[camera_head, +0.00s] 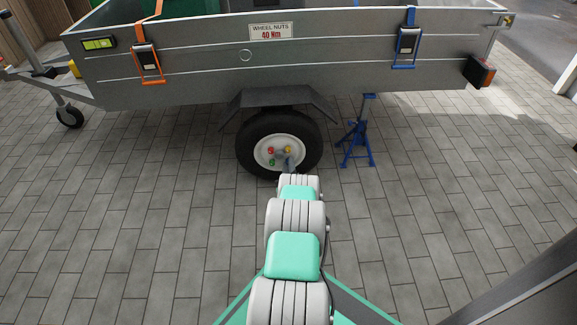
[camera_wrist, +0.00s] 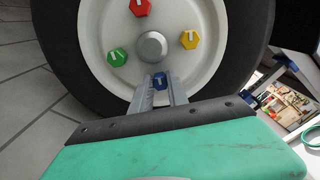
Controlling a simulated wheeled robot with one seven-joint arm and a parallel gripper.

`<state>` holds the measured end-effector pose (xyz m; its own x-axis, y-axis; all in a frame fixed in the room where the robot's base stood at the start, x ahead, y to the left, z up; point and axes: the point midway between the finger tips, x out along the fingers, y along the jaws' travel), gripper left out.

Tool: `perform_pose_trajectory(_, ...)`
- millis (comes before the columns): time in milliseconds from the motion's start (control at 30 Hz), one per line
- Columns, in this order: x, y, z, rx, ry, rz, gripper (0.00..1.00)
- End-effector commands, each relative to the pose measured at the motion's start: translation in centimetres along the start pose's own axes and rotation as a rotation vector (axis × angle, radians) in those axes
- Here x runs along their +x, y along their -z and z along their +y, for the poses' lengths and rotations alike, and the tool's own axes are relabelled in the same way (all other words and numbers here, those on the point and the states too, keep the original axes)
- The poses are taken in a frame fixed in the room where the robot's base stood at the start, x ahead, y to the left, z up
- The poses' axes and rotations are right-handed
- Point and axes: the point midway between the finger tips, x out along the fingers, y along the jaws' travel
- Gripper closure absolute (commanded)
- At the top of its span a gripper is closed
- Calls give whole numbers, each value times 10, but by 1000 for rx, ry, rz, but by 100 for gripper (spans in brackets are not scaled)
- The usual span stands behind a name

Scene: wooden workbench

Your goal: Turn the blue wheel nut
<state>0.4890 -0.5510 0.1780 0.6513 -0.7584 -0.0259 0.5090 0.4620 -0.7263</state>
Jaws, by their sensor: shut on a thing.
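The blue wheel nut (camera_wrist: 160,81) shows in the wrist view between the two fingers of my gripper (camera_wrist: 160,85), at the bottom of the white wheel rim (camera_wrist: 205,75). My gripper is shut on the blue nut. A white mark shows on the nut's face. In the wrist view a red nut (camera_wrist: 140,7) is at the top, a green nut (camera_wrist: 118,57) at left and a yellow nut (camera_wrist: 189,40) at right, around the grey hub (camera_wrist: 151,46). In the head view my gripper (camera_head: 289,163) reaches the lower right part of the wheel; the blue nut cannot be made out there.
The black tyre (camera_head: 244,150) stands on grey paving under the trailer (camera_head: 200,60). A blue axle stand (camera_head: 357,140) is just right of the wheel. A sign (camera_head: 270,32) on the trailer side reads "WHEEL NUTS 40 Nm". The paving left of the wheel is clear.

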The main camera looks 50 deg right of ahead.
Motion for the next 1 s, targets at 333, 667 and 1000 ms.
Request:
perform_pose_trajectory(333, 1, -1, 0, -1, 0, -1, 65)
perform_pose_trajectory(667, -1, 0, -1, -1, 0, 1, 58)
perform_pose_trajectory(1000, -58, -2, -4, 1, 0, 4, 58)
